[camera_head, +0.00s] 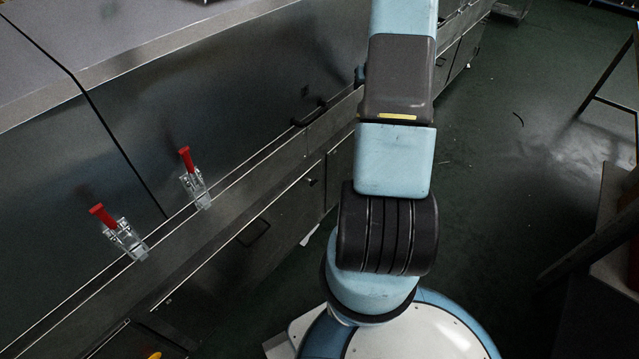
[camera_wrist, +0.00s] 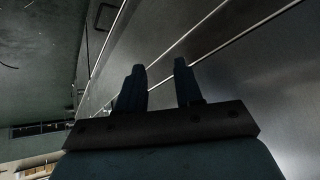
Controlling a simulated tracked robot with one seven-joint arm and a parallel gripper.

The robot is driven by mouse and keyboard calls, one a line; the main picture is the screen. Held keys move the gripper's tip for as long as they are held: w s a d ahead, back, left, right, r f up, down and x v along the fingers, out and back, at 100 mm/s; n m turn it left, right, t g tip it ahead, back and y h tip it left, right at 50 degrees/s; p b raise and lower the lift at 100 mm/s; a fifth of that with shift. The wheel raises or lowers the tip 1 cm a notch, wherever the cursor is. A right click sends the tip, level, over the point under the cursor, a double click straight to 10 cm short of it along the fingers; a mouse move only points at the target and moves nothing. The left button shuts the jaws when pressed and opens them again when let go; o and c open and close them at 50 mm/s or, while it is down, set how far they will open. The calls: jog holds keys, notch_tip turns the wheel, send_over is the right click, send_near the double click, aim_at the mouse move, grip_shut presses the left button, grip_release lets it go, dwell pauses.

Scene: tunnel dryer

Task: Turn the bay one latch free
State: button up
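Two toggle latches with red handles are fixed along the front of the steel machine in the head view. One latch (camera_head: 124,238) is nearer the lower left, and the other latch (camera_head: 195,185) is a little farther right and up. Both red handles stick up and lean left. I cannot tell which one belongs to bay one. My gripper (camera_wrist: 158,82) shows in the wrist view with its two fingers apart and nothing between them. It faces a metal panel and ledge. No latch shows in the wrist view, and the gripper is out of sight in the head view.
A long steel panel (camera_head: 235,110) with a black handle (camera_head: 309,113) runs above a ledge and lower cabinets (camera_head: 255,250). Open dark green floor (camera_head: 500,150) lies to the right. A dark frame or bench (camera_head: 605,235) stands at the right edge.

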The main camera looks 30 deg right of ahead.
notch_tip(320, 180, down, 12)
jog(key=s+t+y, duration=0.1)
jog(key=s+y, duration=0.1)
jog(key=y, duration=0.1)
jog(key=m+t+y, duration=0.4)
jog(key=t+y, duration=0.1)
jog(key=y, duration=0.7)
send_near(316, 183)
jog(key=x, duration=0.9)
jog(key=shift+w+a+f, duration=0.1)
jog(key=shift+w+f, duration=0.1)
jog(key=shift+w, duration=0.1)
jog(key=shift+c, duration=0.5)
